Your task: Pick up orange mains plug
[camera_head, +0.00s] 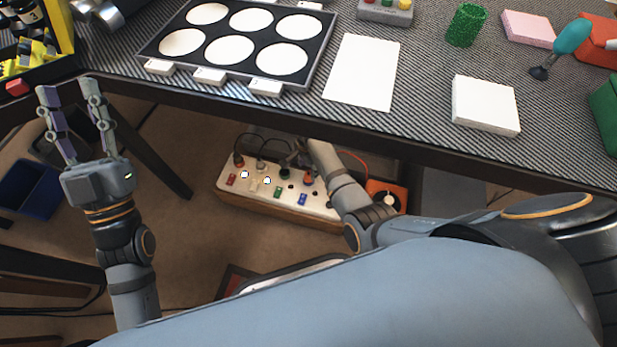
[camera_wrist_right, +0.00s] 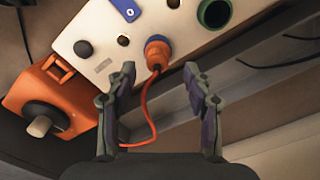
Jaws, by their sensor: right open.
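The orange mains plug (camera_wrist_right: 157,50) is seated in a socket of the white power panel (camera_wrist_right: 99,46), with an orange cable trailing from it in the right wrist view. It also shows in the head view (camera_head: 309,177), close to my right gripper. My right gripper (camera_wrist_right: 159,72) is open, with its fingertips on either side of the plug's cable end and apart from the plug. In the head view my right gripper (camera_head: 294,157) is partly hidden by its own arm. My left gripper (camera_head: 69,92) is open and empty at the left, beside the table's front edge.
The panel stands low, below the table (camera_head: 430,134). A green socket (camera_wrist_right: 214,12) is near the plug. An orange box (camera_wrist_right: 45,98) with a black knob stands beside the panel. A lens tray (camera_head: 325,45), white sheet (camera_head: 362,73) and white block (camera_head: 486,104) lie on the table.

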